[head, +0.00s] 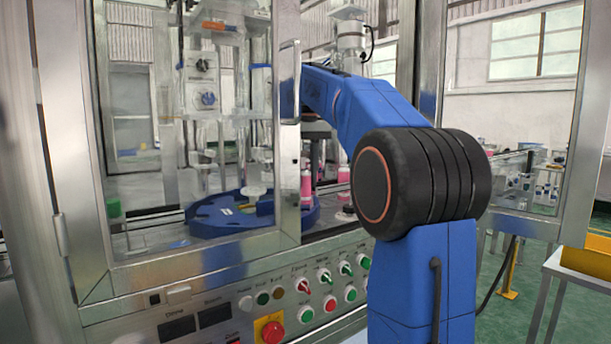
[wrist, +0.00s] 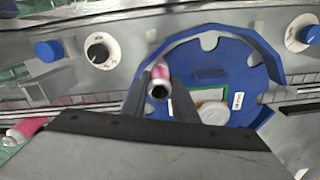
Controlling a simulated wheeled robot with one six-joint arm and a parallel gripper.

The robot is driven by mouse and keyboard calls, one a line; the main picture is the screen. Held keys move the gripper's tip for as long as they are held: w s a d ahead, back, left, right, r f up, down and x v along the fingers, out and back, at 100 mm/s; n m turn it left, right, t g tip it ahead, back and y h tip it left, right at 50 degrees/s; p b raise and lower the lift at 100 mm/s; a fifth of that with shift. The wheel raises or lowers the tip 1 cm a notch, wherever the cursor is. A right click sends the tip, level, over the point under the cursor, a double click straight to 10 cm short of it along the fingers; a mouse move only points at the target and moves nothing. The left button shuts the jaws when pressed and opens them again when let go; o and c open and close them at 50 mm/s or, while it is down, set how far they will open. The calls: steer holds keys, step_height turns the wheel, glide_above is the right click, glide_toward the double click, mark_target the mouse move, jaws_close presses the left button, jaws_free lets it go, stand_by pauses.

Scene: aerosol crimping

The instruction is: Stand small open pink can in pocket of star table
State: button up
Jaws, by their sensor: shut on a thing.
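In the wrist view my gripper (wrist: 162,84) is shut on a small pink can (wrist: 160,73), whose dark open mouth faces the camera. The blue star table (wrist: 216,52), a round disc with pale notches around its rim, lies beyond the can. The can overlaps the left part of the disc in this view; I cannot tell its height above it. In the head view the star table (head: 222,217) is inside the machine. A pink can (head: 306,186) shows at its right side, partly behind the door frame. My fingers are hidden there by the frame and my arm.
Another pink can (wrist: 26,128) shows at the lower left of the wrist view. More pink containers (head: 343,182) stand right of the table in the head view. The metal door frame (head: 288,120) stands close to my arm. A control panel (head: 290,300) runs below the opening.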

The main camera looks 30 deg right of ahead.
mark_target(306, 203)
steer(key=shift+f, duration=0.3)
steer(key=shift+f, duration=0.9)
steer(key=shift+f, duration=0.3)
steer(key=shift+f, duration=0.85)
steer(key=shift+f, duration=0.5)
stand_by(0.5)
steer(key=o, duration=1.1)
step_height(306, 203, up, 12)
